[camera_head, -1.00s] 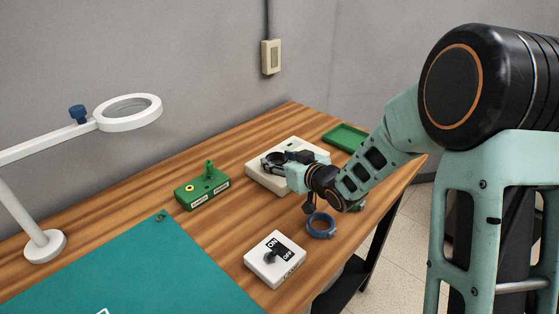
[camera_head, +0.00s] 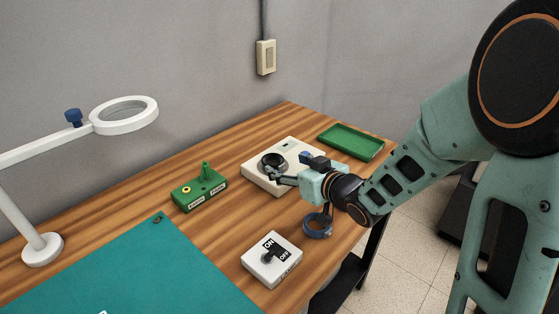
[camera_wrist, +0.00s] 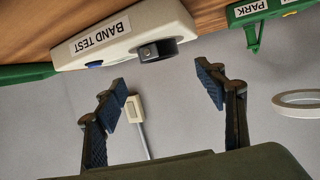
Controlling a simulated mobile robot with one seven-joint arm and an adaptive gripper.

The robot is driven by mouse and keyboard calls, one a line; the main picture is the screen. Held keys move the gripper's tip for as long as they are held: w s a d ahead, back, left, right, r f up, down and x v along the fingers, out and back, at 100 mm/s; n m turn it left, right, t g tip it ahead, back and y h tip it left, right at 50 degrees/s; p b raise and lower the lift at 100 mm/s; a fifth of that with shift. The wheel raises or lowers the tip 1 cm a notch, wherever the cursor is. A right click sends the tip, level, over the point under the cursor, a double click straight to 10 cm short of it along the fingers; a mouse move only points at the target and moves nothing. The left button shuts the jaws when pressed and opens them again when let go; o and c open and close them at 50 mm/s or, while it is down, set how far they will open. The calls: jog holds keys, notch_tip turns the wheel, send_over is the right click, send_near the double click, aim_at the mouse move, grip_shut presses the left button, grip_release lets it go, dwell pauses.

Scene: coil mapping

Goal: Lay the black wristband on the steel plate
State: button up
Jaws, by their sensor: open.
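The black wristband (camera_head: 272,161) shows as a dark ring lying on top of the white box, towards its left side. In the wrist view the wristband (camera_wrist: 165,48) stands out as a short black band with a small grey square piece on one side, on the box labelled BAND TEST. My gripper (camera_head: 283,177) is open and empty, just right of and in front of the wristband. In the wrist view both fingers (camera_wrist: 160,78) are spread apart, with clear space between them.
The white box (camera_head: 258,178) stands near the back wall. A green tray (camera_head: 350,142) is behind it, a green block (camera_head: 200,190) to its left. A magnifier lamp (camera_head: 125,115) stands left.

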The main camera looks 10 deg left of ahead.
jog(key=shift+v, duration=2.3)
